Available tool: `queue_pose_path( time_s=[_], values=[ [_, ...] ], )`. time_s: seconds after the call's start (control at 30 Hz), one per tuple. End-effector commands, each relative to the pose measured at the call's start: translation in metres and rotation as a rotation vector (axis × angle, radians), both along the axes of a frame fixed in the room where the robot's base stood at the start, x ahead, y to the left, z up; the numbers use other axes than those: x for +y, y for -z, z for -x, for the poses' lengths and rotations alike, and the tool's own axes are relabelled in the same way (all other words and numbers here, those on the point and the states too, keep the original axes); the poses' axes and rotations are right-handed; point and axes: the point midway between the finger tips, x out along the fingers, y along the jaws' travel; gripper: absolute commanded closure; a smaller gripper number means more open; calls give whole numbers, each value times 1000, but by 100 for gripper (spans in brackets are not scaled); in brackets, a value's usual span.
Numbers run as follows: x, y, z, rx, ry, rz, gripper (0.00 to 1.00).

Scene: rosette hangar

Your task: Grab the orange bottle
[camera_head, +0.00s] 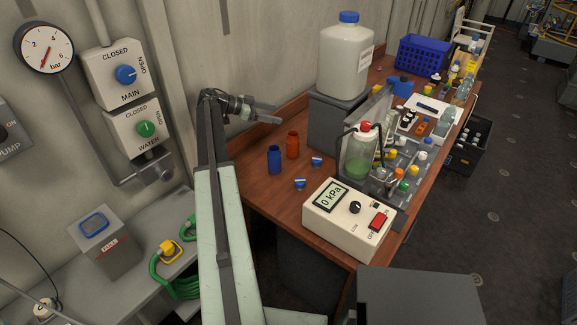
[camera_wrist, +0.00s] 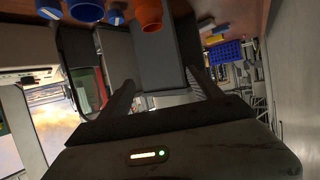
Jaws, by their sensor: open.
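The orange bottle (camera_head: 292,145) stands open-topped on the wooden table, just behind and right of a similar blue bottle (camera_head: 274,160). In the wrist view, the picture is turned over and the orange bottle (camera_wrist: 149,14) hangs at the top edge, partly cut off, with the blue bottle (camera_wrist: 86,10) left of it. My gripper (camera_head: 278,120) appears above and left of the orange bottle in the head view, apart from it. In the wrist view my gripper (camera_wrist: 160,82) has its two fingers spread with nothing held between them.
A kPa meter box (camera_head: 347,218) is at the front. A white jug (camera_head: 345,62) stands on a grey block (camera_head: 335,120) behind. A flask (camera_head: 360,158) and crowded small bottles fill the right side. A wall is behind my arm.

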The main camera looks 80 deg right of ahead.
Motion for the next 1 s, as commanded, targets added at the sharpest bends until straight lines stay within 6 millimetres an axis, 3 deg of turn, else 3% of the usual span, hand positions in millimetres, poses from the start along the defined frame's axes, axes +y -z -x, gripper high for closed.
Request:
queue_pose_path(
  time_s=[0.03,0.2,0.47,0.87,1.0],
  values=[
    [0,48,-2,0,-2,0,26],
    [2,85,-7,0,-9,0,26],
    [1,88,-7,0,-11,0,26],
    [-11,101,19,0,-12,0,26],
    [-19,112,39,0,-10,0,26]
  ],
)
